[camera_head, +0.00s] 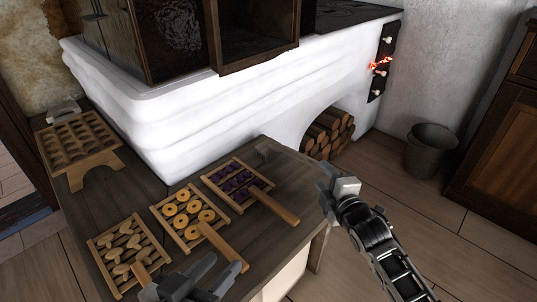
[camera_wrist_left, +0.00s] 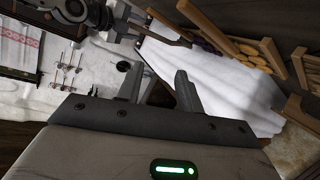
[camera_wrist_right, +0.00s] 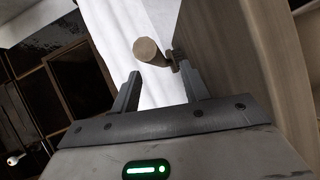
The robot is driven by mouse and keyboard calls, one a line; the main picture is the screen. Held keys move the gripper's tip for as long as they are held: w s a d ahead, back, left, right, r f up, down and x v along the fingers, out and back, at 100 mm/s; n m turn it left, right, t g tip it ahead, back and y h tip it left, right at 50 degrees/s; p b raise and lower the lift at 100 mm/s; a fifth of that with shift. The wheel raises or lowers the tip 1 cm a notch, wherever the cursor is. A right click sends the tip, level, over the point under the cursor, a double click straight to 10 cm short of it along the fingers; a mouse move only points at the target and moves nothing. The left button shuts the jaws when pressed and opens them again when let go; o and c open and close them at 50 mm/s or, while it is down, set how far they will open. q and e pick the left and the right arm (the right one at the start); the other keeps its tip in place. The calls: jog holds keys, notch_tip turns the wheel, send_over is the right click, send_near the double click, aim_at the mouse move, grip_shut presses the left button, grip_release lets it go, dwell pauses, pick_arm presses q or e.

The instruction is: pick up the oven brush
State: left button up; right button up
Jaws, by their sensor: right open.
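A brown, round-ended handle (camera_wrist_right: 147,50), likely the oven brush, points towards the camera in the right wrist view. It shows just ahead of my right gripper (camera_wrist_right: 158,88), which is open with nothing between its fingers. In the head view, a dim brown object (camera_head: 268,150), likely the same brush, lies at the table's back right corner by the stove. My right gripper (camera_head: 325,186) is to the right of it, apart from it, beyond the table edge. My left gripper (camera_head: 222,268) is open and empty at the table's front edge; its fingers also show in the left wrist view (camera_wrist_left: 158,88).
The dark table (camera_head: 150,190) holds three wooden trays with handles: pale pieces (camera_head: 125,255), yellow rings (camera_head: 190,215) and purple pieces (camera_head: 240,182). A wooden mould rack (camera_head: 75,145) stands at back left. The white stove (camera_head: 200,110) borders the table. A bucket (camera_head: 430,150) stands right.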

aim_at(318, 167)
jog(key=b+x, duration=0.2)
jog(key=x, duration=0.3)
jog(key=shift+w+r+b, duration=0.1)
jog(key=shift+b, duration=0.25)
jog(key=shift+w+a, duration=0.1)
jog(key=shift+w, duration=0.15)
jog(key=shift+r, duration=0.1)
grip_shut()
pick_arm(q)
jog(key=shift+w+d+r+n+t+h, duration=0.2)
jog(key=shift+d+r+n+t+h, duration=0.2)
jog(key=shift+r+n+h, duration=0.1)
pick_arm(e)
jog(key=shift+r, duration=0.1)
